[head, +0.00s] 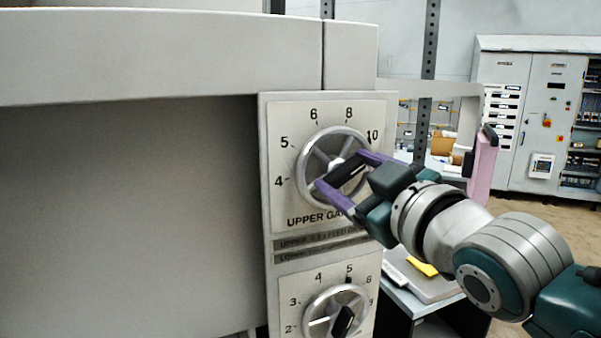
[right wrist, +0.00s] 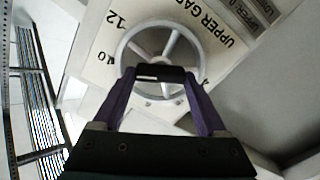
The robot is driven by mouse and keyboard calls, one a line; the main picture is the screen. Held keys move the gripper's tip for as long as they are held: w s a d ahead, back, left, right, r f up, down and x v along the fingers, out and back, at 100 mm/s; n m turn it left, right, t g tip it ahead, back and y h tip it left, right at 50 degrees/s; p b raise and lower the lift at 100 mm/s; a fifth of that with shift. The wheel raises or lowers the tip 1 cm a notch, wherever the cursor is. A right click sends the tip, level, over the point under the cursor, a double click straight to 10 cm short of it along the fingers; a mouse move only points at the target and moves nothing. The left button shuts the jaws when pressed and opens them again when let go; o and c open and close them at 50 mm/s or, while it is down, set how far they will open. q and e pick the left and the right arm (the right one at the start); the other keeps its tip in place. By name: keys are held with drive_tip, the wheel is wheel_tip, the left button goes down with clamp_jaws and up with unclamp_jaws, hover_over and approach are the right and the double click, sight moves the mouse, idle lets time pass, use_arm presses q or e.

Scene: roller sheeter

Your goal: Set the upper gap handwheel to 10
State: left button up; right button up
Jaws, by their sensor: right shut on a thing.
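The upper gap handwheel (head: 325,143) is a silver spoked wheel on a pale dial plate with 4, 5, 6, 8 and 10 readable around it. A small dark mark shows at its rim beside the 10; I cannot tell whether it lines up exactly. My right gripper (head: 344,177) has its purple fingers closed on either side of the black grip at the wheel's middle. In the right wrist view, the wheel (right wrist: 128,57) shows behind that black grip (right wrist: 160,74), with 12 and 10 on the plate. The fingers cover the dial's lower right. My left gripper is out of view.
A lower handwheel (head: 312,305) with its own black grip and scale is just below. A pink upright handle (head: 482,168) stands right of the panel, close to my arm. A table with a yellow item (head: 422,267) lies beneath. Grey cabinets (head: 540,120) stand far back.

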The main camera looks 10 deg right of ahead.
drive_tip(key=o, duration=1.3)
drive_tip(key=s+d+b, duration=0.2)
drive_tip(key=s, duration=0.7)
drive_tip(key=shift+s+b, duration=0.35)
